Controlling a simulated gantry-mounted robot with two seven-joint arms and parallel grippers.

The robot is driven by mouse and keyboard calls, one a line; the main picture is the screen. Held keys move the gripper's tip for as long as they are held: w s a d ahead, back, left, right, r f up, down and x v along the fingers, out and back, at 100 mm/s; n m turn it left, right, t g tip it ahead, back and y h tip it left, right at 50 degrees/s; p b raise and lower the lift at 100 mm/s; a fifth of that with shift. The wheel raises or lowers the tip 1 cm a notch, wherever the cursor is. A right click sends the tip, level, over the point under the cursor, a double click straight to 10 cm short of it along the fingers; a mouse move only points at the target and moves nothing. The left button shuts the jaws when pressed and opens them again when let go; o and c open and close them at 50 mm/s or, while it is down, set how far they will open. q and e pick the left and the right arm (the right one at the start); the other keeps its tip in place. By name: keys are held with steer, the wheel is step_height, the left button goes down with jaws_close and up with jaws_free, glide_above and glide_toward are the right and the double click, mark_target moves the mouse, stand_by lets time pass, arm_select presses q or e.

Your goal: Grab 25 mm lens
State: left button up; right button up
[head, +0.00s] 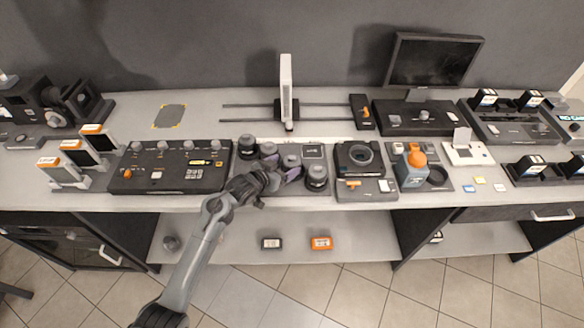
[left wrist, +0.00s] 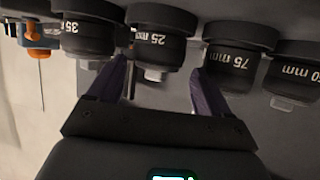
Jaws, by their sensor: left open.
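The 25 mm lens (left wrist: 158,45) is a dark cylinder with white lettering and a paler end, near the middle of the left wrist view. My left gripper (left wrist: 160,85) is open, its two purple fingers on either side of that lens, with gaps visible; I cannot tell whether they touch it. In the head view the left gripper (head: 284,168) is among the lenses on the table, and partly hides them, so I cannot tell there which one is the 25 mm. My right gripper is not in view.
The 35 lens (left wrist: 83,38) is left of the fingers, the 75 mm lens (left wrist: 238,58) close on the right, the 50 mm lens (left wrist: 298,75) farther right. A control panel (head: 140,182) and a camera body tray (head: 365,185) flank the lenses on the table.

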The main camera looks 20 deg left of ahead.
mark_target(289, 164)
arm_select(q)
steer(key=shift+b+x, duration=0.5)
steer(key=shift+x, duration=2.05)
steer(key=shift+d, duration=0.1)
steer(key=shift+c, duration=0.3)
steer(key=c, duration=1)
steer(key=shift+r, duration=0.1)
steer(key=shift+c, duration=0.5)
